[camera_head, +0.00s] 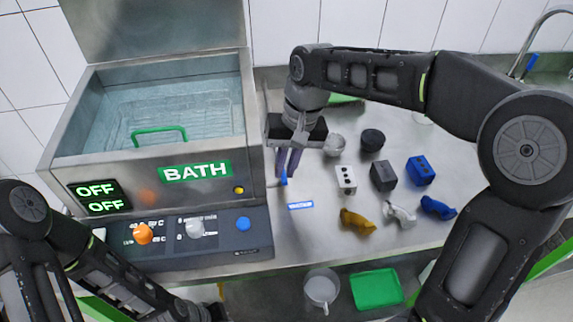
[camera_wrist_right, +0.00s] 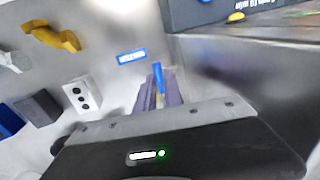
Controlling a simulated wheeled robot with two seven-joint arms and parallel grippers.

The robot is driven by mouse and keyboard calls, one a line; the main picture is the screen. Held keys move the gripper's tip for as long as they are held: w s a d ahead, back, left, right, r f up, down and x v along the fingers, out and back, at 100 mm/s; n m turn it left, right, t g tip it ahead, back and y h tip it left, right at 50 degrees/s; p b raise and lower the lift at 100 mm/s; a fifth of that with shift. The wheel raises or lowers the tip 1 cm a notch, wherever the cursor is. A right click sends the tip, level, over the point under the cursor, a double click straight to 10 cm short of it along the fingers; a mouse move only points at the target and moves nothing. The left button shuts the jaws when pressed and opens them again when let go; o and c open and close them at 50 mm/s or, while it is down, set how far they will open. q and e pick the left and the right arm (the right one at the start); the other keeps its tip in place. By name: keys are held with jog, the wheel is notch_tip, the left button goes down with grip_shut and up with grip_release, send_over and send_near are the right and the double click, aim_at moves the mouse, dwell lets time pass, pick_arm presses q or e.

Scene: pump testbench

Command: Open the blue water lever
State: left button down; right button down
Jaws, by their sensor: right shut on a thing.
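The blue water lever (camera_head: 284,178) sits at the right side of the bath unit (camera_head: 148,160), above a blue label on the bench. In the right wrist view the lever (camera_wrist_right: 158,75) sticks up between the fingers. My right gripper (camera_head: 287,170) points down beside the bath and is shut on the lever; its fingers (camera_wrist_right: 158,92) also show in the wrist view. Part of the lever is hidden by the fingers. My left arm is at the lower left, and its gripper's fingers are not visible.
The bath's front panel has an orange knob (camera_head: 143,233), a grey knob (camera_head: 195,228) and a blue button (camera_head: 243,223). Several blocks and small colored pieces stand to the right, including a white block (camera_head: 345,179). A green tray (camera_head: 376,290) and a white mug (camera_head: 321,288) are lower down.

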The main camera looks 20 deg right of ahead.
jog(key=c, duration=1.5)
grip_release()
jog(key=shift+o, duration=0.2)
notch_tip(320, 180, up, 8)
jog(key=d, duration=0.1)
jog(key=shift+d+f, duration=0.15)
jog(key=shift+d, duration=0.1)
jog(key=shift+s, duration=0.1)
